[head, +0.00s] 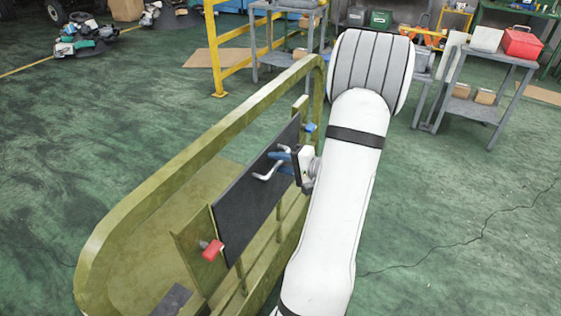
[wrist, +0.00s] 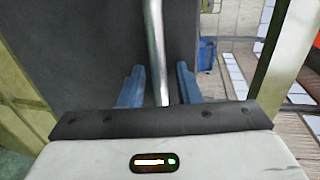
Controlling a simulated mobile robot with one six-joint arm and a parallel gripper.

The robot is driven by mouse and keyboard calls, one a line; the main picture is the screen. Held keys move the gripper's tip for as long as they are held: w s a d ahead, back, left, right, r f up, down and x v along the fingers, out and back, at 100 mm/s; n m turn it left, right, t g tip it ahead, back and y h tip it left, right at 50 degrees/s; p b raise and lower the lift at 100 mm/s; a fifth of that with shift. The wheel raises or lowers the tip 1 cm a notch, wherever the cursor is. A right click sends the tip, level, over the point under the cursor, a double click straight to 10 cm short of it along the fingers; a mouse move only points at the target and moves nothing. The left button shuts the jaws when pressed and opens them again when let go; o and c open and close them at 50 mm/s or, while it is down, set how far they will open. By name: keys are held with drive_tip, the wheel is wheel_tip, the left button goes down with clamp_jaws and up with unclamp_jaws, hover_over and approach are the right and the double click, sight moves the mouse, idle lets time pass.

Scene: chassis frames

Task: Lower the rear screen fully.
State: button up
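A dark flat screen (head: 245,205) stands upright, tilted in the picture, within the olive-green chassis frame (head: 175,165). A bent silver handle (head: 266,174) sticks out from its face. My gripper (head: 282,157) is at the handle, with its blue fingers apart. In the wrist view the handle's silver bar (wrist: 155,50) runs between the two fingers of my gripper (wrist: 160,85), with a gap visible on each side. The dark screen (wrist: 85,55) fills the left and middle behind it. The lower edge of the screen is partly hidden in the wrist view.
A red block (head: 212,250) sits at the screen's near lower corner, and a blue piece (head: 310,128) at the far end. A small dark plate (head: 172,300) lies at the frame's bottom. A yellow rail (head: 217,55) and grey carts (head: 480,100) stand behind. Green floor is open at left.

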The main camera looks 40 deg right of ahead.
clamp_jaws()
idle(0.6)
